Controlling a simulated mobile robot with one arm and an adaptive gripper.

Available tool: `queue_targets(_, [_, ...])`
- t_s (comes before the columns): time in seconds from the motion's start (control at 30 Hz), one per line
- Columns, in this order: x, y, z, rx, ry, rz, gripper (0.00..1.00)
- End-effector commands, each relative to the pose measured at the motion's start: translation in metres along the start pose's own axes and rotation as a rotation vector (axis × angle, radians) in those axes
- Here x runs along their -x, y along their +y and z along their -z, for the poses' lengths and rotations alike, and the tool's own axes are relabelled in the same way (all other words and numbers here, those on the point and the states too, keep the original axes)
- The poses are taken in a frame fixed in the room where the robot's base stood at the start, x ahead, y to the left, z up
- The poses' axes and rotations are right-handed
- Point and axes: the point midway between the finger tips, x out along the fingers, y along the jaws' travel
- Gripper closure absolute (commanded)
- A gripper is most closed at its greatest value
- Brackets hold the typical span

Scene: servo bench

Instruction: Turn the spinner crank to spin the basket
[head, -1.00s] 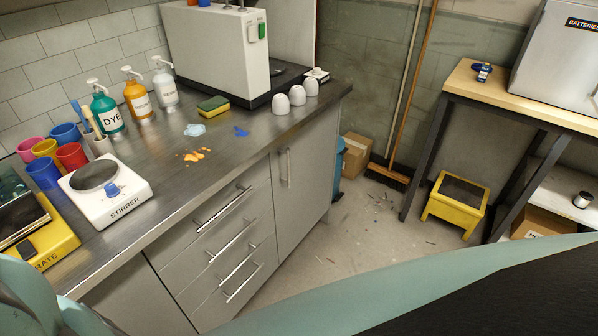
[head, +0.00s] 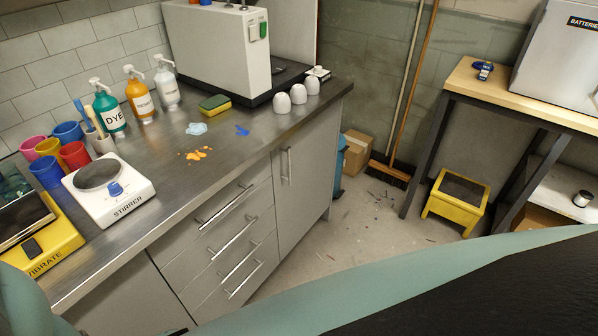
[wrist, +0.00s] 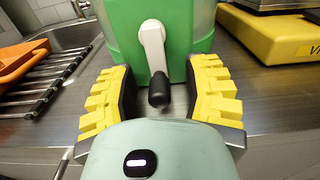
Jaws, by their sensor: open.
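In the wrist view, the spinner (wrist: 183,30) is a green housing standing on the metal counter. Its crank is a white arm (wrist: 152,44) hanging down the front, with a dark knob (wrist: 159,90) at its lower end. My gripper (wrist: 160,98) is open, with a yellow-padded finger on each side of the crank knob. The knob sits between the fingers, and neither finger appears to touch it. The basket is not visible. The spinner does not show in the head view.
A yellow vibrate unit (wrist: 265,36) stands right of the spinner; it also shows in the head view (head: 45,245). A dark rack (wrist: 40,85) and an orange item (wrist: 22,58) lie to the left, near a sink (wrist: 75,38). A stirrer (head: 122,205) stands beyond the vibrate unit.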

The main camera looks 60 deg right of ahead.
Motion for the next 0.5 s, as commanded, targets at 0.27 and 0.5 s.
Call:
queue_targets(0.27, [-0.0016,-0.0012,-0.0001,-0.001,0.001,0.003,0.47])
queue_targets(0.5, [-0.0013,-0.0009,0.0,0.0,0.001,0.003,0.71])
